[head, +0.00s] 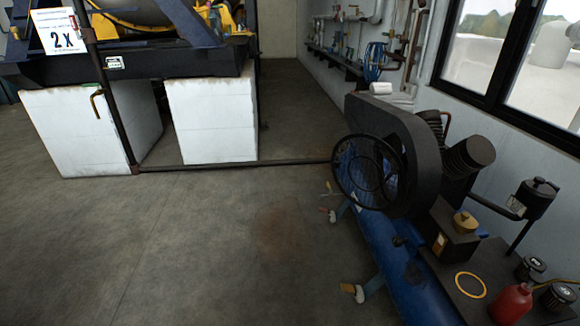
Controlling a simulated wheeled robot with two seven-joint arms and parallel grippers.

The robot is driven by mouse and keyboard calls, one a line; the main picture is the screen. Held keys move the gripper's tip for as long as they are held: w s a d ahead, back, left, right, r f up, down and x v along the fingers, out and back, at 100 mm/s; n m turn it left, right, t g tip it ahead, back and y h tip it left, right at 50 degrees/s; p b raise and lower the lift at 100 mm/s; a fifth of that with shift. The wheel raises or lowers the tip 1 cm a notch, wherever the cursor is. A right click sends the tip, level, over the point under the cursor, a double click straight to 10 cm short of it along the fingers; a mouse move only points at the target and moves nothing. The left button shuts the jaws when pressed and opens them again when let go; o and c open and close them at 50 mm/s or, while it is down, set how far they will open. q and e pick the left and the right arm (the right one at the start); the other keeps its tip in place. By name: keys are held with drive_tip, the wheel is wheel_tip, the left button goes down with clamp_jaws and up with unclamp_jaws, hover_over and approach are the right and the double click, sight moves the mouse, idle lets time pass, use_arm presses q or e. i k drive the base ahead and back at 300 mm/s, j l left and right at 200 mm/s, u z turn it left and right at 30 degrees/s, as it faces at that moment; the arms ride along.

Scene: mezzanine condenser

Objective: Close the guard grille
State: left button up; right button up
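No part is plainly recognisable as the guard grille. A round dark ring (335,181) with an inner hub stands at the left face of a dark casing (418,150) on the blue compressor (390,250), right of centre. I cannot tell whether this ring is the grille or a wheel, or whether it is open or shut. Neither of my grippers shows in the head view.
White blocks (210,120) carry machinery at left. A red bottle (511,303) sits lower right. The front-left floor (170,245) is clear.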

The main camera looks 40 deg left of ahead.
sight(335, 164)
drive_tip(key=u, duration=0.7)
